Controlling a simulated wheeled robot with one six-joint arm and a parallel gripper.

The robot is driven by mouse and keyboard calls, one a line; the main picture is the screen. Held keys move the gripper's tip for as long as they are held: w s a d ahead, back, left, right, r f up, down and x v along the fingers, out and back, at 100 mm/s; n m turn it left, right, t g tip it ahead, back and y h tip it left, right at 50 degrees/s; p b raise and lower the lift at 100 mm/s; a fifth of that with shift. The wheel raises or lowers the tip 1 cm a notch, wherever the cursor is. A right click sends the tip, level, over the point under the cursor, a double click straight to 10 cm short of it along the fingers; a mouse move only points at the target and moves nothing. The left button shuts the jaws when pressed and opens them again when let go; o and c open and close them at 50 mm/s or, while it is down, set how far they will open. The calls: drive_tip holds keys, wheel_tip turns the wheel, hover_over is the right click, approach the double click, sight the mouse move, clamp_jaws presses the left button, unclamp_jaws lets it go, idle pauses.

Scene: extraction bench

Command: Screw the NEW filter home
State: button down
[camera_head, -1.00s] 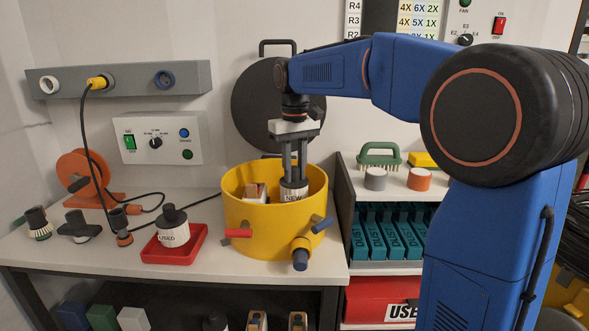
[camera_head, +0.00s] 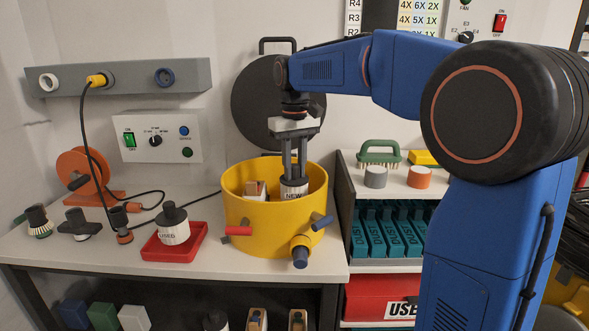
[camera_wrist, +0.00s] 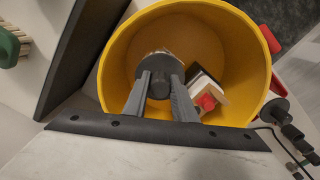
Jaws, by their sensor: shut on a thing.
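The NEW filter (camera_head: 294,190) is a white cylinder with a dark top, labelled NEW, upright inside the yellow drum (camera_head: 262,221). My gripper (camera_head: 294,174) reaches down into the drum and is shut on the filter's dark top, which also shows between the fingers in the wrist view (camera_wrist: 159,85). The filter's lower end is hidden by the drum wall, so I cannot tell how it is seated. The USED filter (camera_head: 174,228), white with a dark top, stands upright in a red tray (camera_head: 198,246) left of the drum.
A block with white and red faces (camera_wrist: 208,92) lies inside the drum beside the filter. Coloured stubs (camera_head: 300,250) stick out of the drum's front. A round black lid (camera_head: 270,104) stands behind it. A shelf unit (camera_head: 345,214) stands close on the right.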

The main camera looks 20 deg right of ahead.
drive_tip(key=shift+f, duration=1.45)
idle(0.3)
drive_tip(key=m, duration=0.4)
drive_tip(key=shift+m, duration=0.4)
drive_tip(key=m, duration=0.4)
drive_tip(key=c, duration=1.4)
unclamp_jaws()
wheel_tip(320, 180, up, 17)
drive_tip(key=shift+r, duration=0.2)
